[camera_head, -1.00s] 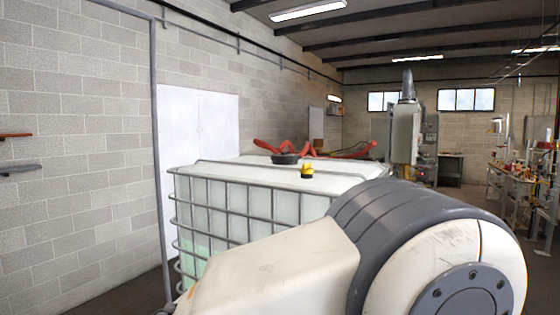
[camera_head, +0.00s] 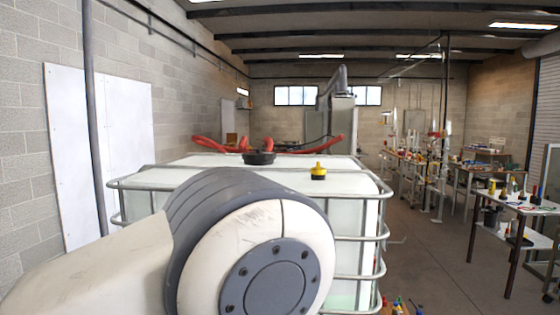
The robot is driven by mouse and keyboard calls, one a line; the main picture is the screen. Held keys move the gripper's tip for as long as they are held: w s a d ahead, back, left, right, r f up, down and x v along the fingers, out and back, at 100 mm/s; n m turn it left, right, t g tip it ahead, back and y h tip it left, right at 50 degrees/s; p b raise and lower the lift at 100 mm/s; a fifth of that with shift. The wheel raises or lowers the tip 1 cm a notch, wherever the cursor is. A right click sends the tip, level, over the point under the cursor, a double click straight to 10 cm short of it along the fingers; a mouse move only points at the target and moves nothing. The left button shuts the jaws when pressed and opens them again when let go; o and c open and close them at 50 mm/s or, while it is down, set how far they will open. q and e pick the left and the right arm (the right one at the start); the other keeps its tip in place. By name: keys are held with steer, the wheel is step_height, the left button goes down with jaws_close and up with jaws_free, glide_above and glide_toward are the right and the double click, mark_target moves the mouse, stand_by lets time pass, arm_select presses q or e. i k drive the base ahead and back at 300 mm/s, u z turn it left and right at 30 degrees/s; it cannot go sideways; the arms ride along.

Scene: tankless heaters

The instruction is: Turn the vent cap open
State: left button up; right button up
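A small yellow cap (camera_head: 318,169) with a dark base stands upright on the top of a white caged tank (camera_head: 290,185). A wide black lid (camera_head: 258,158) sits on the same top, to the left of the yellow cap and farther back. Which of the two is the vent cap the view does not label. A large white and grey arm link of mine fills the lower left and hides part of the tank's front. Neither of my grippers shows in the head view.
Red hose-like parts (camera_head: 210,142) rise behind the tank. A white panel (camera_head: 100,150) and a grey pole (camera_head: 93,130) stand at the left wall. Workbenches with tools (camera_head: 515,200) line the right side.

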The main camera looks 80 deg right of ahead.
mark_target(317, 170)
steer(key=i, duration=0.45)
steer(key=z, duration=2.85)
steer(key=i, duration=1.65)
